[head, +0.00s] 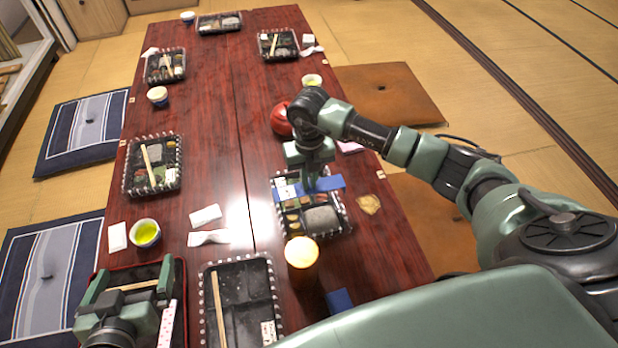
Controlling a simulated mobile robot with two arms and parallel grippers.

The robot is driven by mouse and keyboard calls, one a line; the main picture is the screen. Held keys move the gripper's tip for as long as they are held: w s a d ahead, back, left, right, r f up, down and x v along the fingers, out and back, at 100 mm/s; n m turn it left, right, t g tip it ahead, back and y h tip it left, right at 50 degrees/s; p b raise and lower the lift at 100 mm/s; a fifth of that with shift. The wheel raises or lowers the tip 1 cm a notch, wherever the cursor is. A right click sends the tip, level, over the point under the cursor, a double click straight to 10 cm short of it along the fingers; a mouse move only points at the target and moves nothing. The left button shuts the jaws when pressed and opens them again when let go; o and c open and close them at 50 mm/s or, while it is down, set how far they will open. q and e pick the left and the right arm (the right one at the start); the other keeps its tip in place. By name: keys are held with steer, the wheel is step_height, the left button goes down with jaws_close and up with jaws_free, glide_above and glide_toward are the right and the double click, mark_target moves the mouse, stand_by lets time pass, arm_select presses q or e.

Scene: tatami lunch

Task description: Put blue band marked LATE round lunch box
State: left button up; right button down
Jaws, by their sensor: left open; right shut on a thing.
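A black lunch box with a pale patterned rim (345,228) and food in its compartments sits on the right half of the table. A blue band (332,183) lies across its upper part, its right end reaching past the rim. My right gripper (312,186) points down over the box and is shut on the band. I cannot tell whether the band goes under the box, and any lettering on it is not readable. My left gripper (128,278) is open over a dark red tray (180,262) at the lower left.
An emptier black box (240,290), a lit orange-brown cup (302,262) and a blue block-like item (341,301) are near. A red round pot (281,119) stands behind my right gripper. A green tea cup (146,233) and white napkins (207,237) lie left; the table's middle is clear.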

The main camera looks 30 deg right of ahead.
steer(key=shift+f+b, duration=0.45)
steer(key=shift+f, duration=0.15)
steer(key=shift+f+b, duration=0.7)
steer(key=shift+f, duration=0.3)
step_height(320, 180, down, 2)
steer(key=shift+b, duration=0.85)
arm_select(q)
step_height(320, 180, up, 20)
steer(key=d+t+h, duration=0.2)
steer(key=t+h, duration=0.2)
steer(key=t, duration=0.8)
steer(key=shift+s+d+r+m+t+b, duration=0.2)
steer(key=shift+d+m+t+b, duration=0.1)
steer(key=shift+d, duration=0.05)
arm_select(e)
steer(key=shift+f, duration=0.5)
arm_select(q)
steer(key=shift+s, duration=0.15)
arm_select(e)
steer(key=shift+f, duration=0.35)
arm_select(q)
steer(key=shift+r, duration=0.15)
